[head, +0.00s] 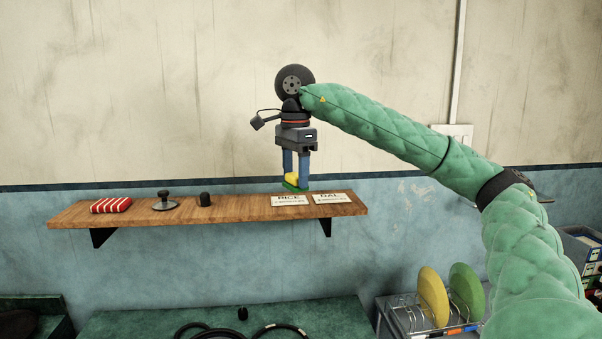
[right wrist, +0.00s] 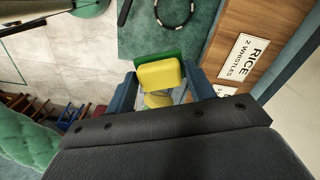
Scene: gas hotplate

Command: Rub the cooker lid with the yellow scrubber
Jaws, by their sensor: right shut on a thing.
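The yellow scrubber (head: 291,179), a yellow block with a green pad, is between the fingers of my right gripper (head: 296,172). The gripper points down and is shut on it, just above the right part of the wall shelf in the head view. In the right wrist view the yellow side of the scrubber (right wrist: 160,75) faces the camera, with a green edge behind it. A small silver disc with a black knob (head: 165,202), perhaps the cooker lid, sits on the shelf's left half, away from the gripper. My left gripper is not in view.
The wooden shelf (head: 235,211) also holds a red-striped cloth (head: 111,205), a small black cylinder (head: 205,199) and RICE (head: 290,200) and DAL cards (head: 329,198). Below, black rings (head: 280,330) lie on a green counter (head: 130,325). A rack with plates (head: 433,295) stands at right.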

